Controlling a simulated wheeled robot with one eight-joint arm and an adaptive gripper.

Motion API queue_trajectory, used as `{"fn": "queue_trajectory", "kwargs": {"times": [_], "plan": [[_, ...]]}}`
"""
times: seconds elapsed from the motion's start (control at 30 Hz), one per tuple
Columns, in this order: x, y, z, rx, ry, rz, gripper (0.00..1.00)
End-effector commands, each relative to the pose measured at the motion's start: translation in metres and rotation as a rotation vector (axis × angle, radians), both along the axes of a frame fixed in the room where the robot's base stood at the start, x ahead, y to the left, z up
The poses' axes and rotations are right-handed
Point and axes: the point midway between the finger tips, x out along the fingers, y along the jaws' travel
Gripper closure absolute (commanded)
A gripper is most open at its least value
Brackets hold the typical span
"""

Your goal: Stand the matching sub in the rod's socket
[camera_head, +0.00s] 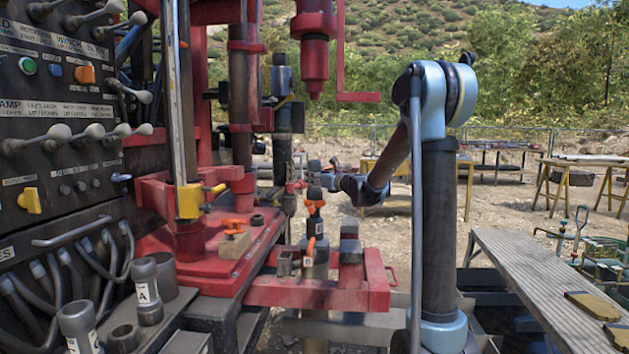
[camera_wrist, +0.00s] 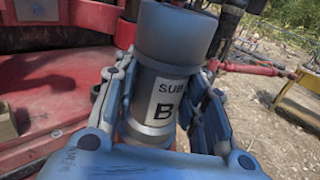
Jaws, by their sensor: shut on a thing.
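My gripper (camera_wrist: 160,105) is shut around a grey metal sub (camera_wrist: 162,85) marked "SUB B" in the wrist view. The sub has a wide dark-grey upper end and a narrower labelled body, with a jaw on each side. In the head view my gripper (camera_head: 345,186) is near the middle, close above and beside the rod area; the held sub is hard to make out there. The rod (camera_head: 316,262) stands upright at the red clamp table, with orange fittings (camera_head: 315,208) above it. Its socket and any matching mark are not clear.
A sub marked "A" (camera_head: 148,291) and another labelled sub (camera_head: 78,327) stand at lower left beside the control panel (camera_head: 60,120). A red clamp frame (camera_head: 320,292) surrounds the rod. A wooden plank bench (camera_head: 540,285) lies at right.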

Motion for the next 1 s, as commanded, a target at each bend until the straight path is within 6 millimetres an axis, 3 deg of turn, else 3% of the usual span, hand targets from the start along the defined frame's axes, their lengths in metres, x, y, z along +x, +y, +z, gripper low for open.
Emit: {"fn": "queue_trajectory", "kwargs": {"times": [0.37,0.4,0.5,1.0], "plan": [[-0.0011,-0.0005,-0.0039,-0.001,0.001,0.000,1.00],[-0.0012,-0.0005,-0.0041,-0.002,0.001,0.000,0.60],[-0.0011,-0.0005,-0.0038,-0.002,0.001,0.000,0.38],[-0.0082,-0.0083,-0.0032,-0.001,0.000,-0.002,0.38]]}}
